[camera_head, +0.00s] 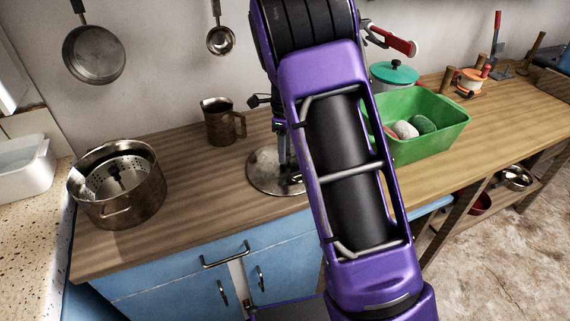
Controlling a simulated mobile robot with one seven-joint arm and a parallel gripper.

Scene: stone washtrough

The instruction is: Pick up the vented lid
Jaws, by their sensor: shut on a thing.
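The vented lid, a round, worn metal disc (262,174), is at the middle of the wooden counter, below my gripper (285,165). My gripper points down at its centre and is shut on it, though the fingertips and the grip point are small and partly hidden. My purple arm covers the lid's right side. I cannot tell whether the lid rests on the counter or is just above it. No vent holes can be made out on it.
A metal pot (138,205) with a perforated piece inside stands left. A brown mug (220,124) stands behind, left of my gripper. A green tub (440,135) with stones and a teal-lidded pot (393,75) are right. Pans hang on the wall. Counter between pot and lid is clear.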

